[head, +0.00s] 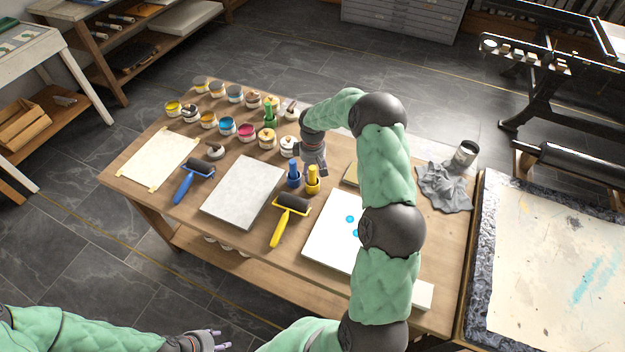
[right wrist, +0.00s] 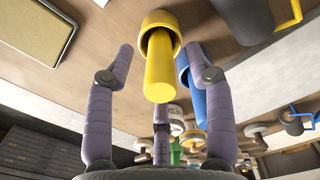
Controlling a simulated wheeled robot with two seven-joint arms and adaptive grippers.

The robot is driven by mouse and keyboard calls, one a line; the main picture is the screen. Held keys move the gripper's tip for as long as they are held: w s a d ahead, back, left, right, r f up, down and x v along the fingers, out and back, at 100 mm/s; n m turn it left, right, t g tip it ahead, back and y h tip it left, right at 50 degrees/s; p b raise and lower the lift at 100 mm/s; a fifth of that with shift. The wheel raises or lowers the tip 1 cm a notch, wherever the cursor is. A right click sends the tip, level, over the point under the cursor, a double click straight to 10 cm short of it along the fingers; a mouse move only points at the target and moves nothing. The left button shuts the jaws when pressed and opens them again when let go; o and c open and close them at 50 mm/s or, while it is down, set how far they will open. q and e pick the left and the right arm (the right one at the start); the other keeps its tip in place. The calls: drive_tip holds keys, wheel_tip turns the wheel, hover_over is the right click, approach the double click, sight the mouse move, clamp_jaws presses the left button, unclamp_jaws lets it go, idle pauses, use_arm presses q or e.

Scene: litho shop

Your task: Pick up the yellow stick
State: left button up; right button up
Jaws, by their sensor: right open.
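The yellow stick (head: 312,173) stands upright in a yellow cup (head: 312,187) on the wooden table. In the right wrist view the yellow stick (right wrist: 159,75) rises from the round yellow cup (right wrist: 160,22). My right gripper (head: 316,160) is above the cup. Its fingers (right wrist: 160,55) are open, one on each side of the stick, with gaps visible. A blue stick (head: 293,167) in a blue cup stands just left of the yellow one; the blue stick (right wrist: 195,95) shows beside the right finger. My left gripper (head: 217,340) is low at the bottom edge, away from the table; its opening is unclear.
A yellow-handled roller (head: 280,228) and a blue-handled roller (head: 182,188) lie nearby. Several ink jars stand at the table's back left. A grey slab (head: 243,190), white sheet (head: 330,235), rag (head: 445,187) and can (head: 464,155) are also on the table.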

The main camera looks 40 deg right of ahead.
clamp_jaws()
idle(0.3)
